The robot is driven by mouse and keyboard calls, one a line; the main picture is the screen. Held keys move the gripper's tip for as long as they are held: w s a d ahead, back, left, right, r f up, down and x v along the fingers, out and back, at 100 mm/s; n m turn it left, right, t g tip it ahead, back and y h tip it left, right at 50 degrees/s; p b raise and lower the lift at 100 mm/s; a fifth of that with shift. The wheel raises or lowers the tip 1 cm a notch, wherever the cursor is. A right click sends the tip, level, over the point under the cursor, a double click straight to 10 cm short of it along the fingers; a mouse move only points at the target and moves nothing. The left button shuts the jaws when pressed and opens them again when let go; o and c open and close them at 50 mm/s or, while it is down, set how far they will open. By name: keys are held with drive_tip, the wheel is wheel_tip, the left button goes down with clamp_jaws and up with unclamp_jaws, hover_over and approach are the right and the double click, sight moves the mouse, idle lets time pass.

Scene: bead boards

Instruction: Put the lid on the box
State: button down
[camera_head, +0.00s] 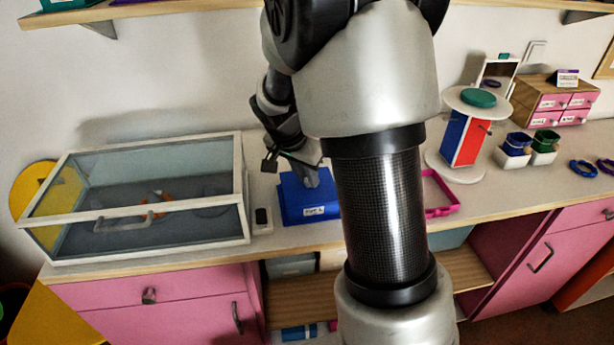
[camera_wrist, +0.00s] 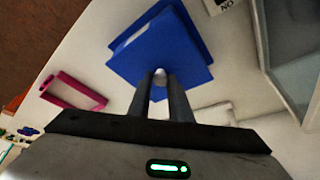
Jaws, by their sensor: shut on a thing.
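The blue box (camera_head: 296,212) with a white label on its front stands on the counter, left of my arm. My gripper (camera_head: 309,177) is over its top. In the wrist view my gripper (camera_wrist: 160,84) is shut on the pale round knob of the blue lid (camera_wrist: 172,58). The lid lies over the box (camera_wrist: 130,38), and their edges look offset and slightly turned. I cannot tell whether the lid rests on the box or hangs just above it. The box's inside is hidden, and my arm covers the space to its right.
A pink frame (camera_head: 440,192) lies to the right, partly behind my arm. A red and blue stand (camera_head: 467,138) and small pots (camera_head: 517,145) are farther right.

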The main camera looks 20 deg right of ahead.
idle(0.3)
drive_tip(key=c, duration=1.1)
unclamp_jaws()
drive_tip(key=shift+r+p, duration=2.3)
drive_tip(key=shift+r, duration=1.75)
clamp_jaws()
drive_tip(key=shift+f, duration=0.15)
